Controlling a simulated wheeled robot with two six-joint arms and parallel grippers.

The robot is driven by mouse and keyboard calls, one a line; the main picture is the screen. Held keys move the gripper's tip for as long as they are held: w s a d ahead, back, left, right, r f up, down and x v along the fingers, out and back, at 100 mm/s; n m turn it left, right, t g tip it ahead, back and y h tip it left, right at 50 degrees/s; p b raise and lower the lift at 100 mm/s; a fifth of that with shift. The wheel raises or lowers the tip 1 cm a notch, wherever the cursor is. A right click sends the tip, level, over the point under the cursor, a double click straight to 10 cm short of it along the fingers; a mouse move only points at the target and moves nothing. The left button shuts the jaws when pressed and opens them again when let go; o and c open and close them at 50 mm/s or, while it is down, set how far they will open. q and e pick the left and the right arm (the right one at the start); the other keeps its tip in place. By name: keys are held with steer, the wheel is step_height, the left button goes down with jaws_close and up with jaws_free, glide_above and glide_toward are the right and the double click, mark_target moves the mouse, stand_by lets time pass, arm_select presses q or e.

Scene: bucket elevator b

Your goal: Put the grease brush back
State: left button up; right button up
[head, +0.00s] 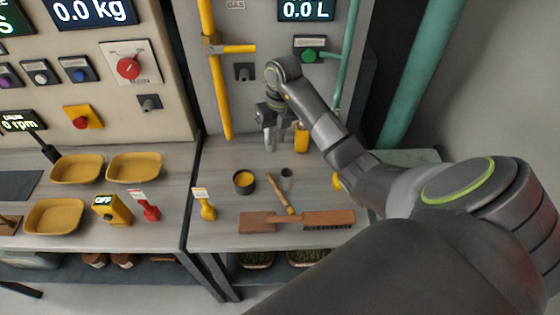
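A small brush with a wooden handle (281,194), which looks like the grease brush, lies on the right bench, slanting from upper left to lower right. Its lower end is near the wooden hand brush. A dark round pot with yellow contents (244,182) stands just left of it. A small dark round piece or hole (286,172) is to its right. My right gripper (270,140) points down near the back of the bench, beyond the brush and apart from it. I see nothing held in it, but its finger gap is unclear. My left gripper is out of view.
A wooden brush with dark bristles (328,220) and a flat wooden piece (260,222) lie along the front edge. A yellow tagged padlock-like item (207,207) stands at left. A yellow pipe (216,80) rises behind.

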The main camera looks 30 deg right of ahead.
steer(key=b, duration=0.8)
glide_above(271, 177)
step_height(271, 177, down, 9)
steer(key=f, duration=0.2)
steer(key=shift+w+d+f, duration=0.1)
steer(key=shift+d+f, duration=0.15)
steer(key=shift+f, duration=0.05)
steer(key=shift+f+p, duration=0.3)
steer(key=shift+p, duration=0.2)
steer(key=f, duration=0.1)
steer(key=f+p, duration=0.1)
steer(key=f, duration=0.1)
steer(key=shift+s+a+f+p, duration=0.15)
steer(key=shift+s+f+p, duration=0.05)
steer(key=shift+p, duration=0.1)
steer(key=shift+f, duration=0.55)
jaws_close()
